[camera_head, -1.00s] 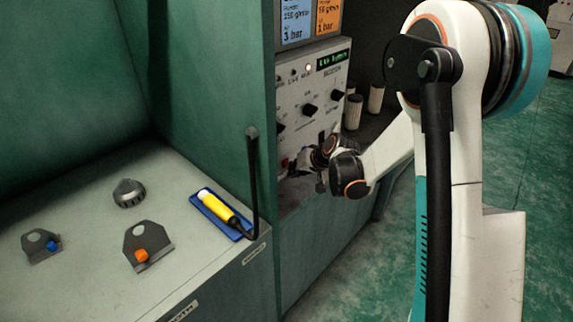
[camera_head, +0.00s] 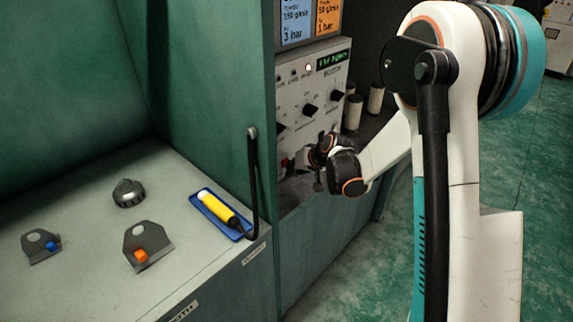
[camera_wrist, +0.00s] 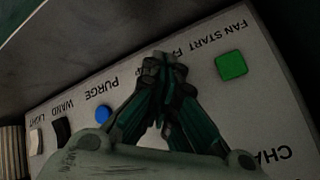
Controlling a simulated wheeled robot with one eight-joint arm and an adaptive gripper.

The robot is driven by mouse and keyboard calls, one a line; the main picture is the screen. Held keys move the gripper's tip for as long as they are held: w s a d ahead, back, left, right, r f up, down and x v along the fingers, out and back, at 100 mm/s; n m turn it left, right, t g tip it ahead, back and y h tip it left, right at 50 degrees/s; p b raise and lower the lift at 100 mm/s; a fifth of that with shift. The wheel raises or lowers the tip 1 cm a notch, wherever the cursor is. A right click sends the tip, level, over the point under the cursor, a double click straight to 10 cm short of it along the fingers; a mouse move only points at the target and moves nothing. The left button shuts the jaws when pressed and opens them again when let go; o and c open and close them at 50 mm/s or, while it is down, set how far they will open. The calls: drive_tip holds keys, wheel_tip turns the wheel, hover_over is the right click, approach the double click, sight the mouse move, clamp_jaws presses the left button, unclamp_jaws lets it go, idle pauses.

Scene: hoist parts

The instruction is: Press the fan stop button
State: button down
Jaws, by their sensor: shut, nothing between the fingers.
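The control panel (camera_head: 318,88) stands behind the green partition in the head view. In the wrist view its button row shows upside down. My gripper (camera_wrist: 163,60) is shut and empty, its fingertips together over the panel between the green button (camera_wrist: 231,65) labelled FAN START and the blue button (camera_wrist: 103,113) near PURGE. A label starting with F is partly covered by the fingertips. No fan stop button shows clearly in the wrist view; my fingers cover that part. In the head view a small red spot (camera_head: 284,162) shows left of my gripper; whether the fingertips touch anything cannot be told.
A white switch (camera_wrist: 35,141) and a black switch (camera_wrist: 62,131) sit farther along the row. Pale cylinders (camera_head: 353,112) stand right of the panel. The partition (camera_head: 215,90) edge is close left of my gripper. A yellow tool lies in a blue tray (camera_head: 238,235).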

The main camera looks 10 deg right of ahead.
drive_tip(key=shift+w+a, duration=0.1)
drive_tip(key=shift+w, duration=0.05)
idle(0.5)
drive_tip(key=shift+s+d, duration=0.5)
drive_tip(key=shift+s, duration=0.2)
drive_tip(key=shift+s+d+b, duration=0.25)
drive_tip(key=shift+s+d, duration=0.5)
drive_tip(key=shift+s, duration=0.3)
drive_tip(key=shift+s+d+b, duration=0.2)
drive_tip(key=shift+s+d, duration=0.5)
drive_tip(key=shift+s, duration=0.3)
